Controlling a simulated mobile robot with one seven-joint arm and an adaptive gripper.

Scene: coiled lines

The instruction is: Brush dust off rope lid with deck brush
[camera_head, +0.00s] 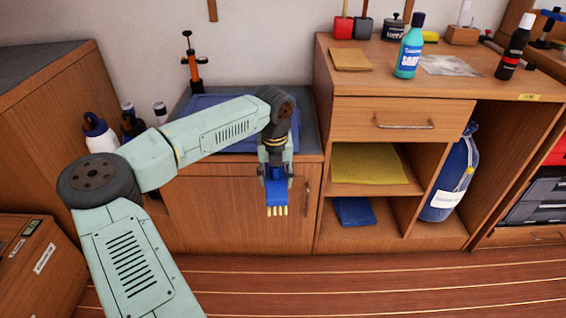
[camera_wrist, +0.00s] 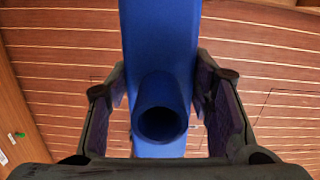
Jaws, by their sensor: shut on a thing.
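My gripper (camera_head: 275,172) is shut on a blue deck brush (camera_head: 277,187), held in front of the low cabinet. Its pale yellow bristles point down. In the wrist view the blue brush (camera_wrist: 160,45) runs up between the two dark fingers of my gripper (camera_wrist: 160,92), with a round hollow stub facing the camera. A flat blue thing (camera_head: 205,102) lies on the low counter behind my arm, which hides much of it. It may be the rope lid, but I cannot tell, and no dust can be made out on it.
An orange and black pump-like tool (camera_head: 194,72) stands at the counter's back. The higher cabinet at right carries a teal soap bottle (camera_head: 409,48) and a dark bottle (camera_head: 514,48). A yellow folded cloth (camera_head: 368,165) lies on its shelf. The planked floor (camera_head: 350,285) in front is clear.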

